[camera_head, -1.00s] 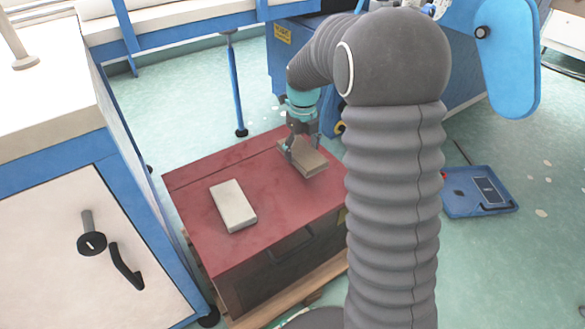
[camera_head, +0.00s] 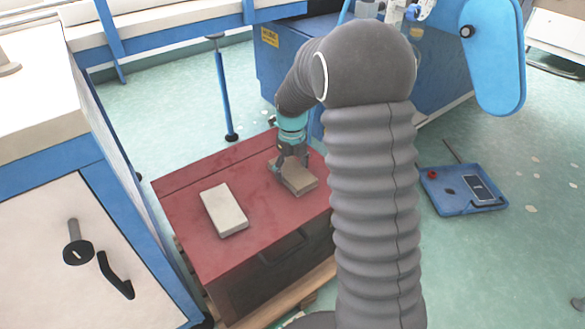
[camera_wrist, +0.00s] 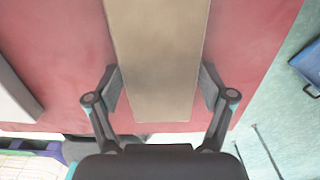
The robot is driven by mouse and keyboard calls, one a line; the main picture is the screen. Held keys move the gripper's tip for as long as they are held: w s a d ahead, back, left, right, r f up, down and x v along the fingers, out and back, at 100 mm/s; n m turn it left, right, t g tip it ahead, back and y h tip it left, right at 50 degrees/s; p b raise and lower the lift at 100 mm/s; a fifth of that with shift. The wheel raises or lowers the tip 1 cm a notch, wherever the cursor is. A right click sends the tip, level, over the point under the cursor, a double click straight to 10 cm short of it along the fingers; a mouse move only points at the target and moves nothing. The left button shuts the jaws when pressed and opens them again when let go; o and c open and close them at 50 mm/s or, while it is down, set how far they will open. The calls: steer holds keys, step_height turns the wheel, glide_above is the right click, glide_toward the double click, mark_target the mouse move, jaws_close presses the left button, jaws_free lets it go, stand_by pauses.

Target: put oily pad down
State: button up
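The oily pad (camera_head: 299,180) is a brownish-beige flat block at the right part of the red box top, with no clear gap under it in the head view. My gripper (camera_head: 290,160) is at the pad's far end. In the wrist view the pad (camera_wrist: 158,60) runs between the two fingers of my gripper (camera_wrist: 160,88), and both fingers lie along its side edges, appearing to touch them. The fingertips are partly hidden in the head view.
A paler pad (camera_head: 224,210) lies flat on the red box (camera_head: 190,180), left of the oily pad, with bare red surface between. A white and blue cabinet (camera_head: 50,240) stands at left. A blue tray (camera_head: 464,190) lies on the floor at right.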

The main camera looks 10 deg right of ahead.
mark_target(292, 170)
steer(key=shift+o, duration=0.8)
steer(key=shift+r, duration=0.1)
step_height(292, 170, up, 11)
steer(key=p, duration=0.1)
steer(key=s+r+n+t, duration=0.1)
steer(key=s+r+n, duration=0.6)
steer(key=s+r+n+t, duration=0.2)
steer(key=s+n+t, duration=0.2)
steer(key=s+n, duration=1.8)
steer(key=n, duration=0.2)
steer(key=shift+s+a+n+t, duration=0.25)
steer(key=shift+s+n+t, duration=0.05)
steer(key=shift+s, duration=0.05)
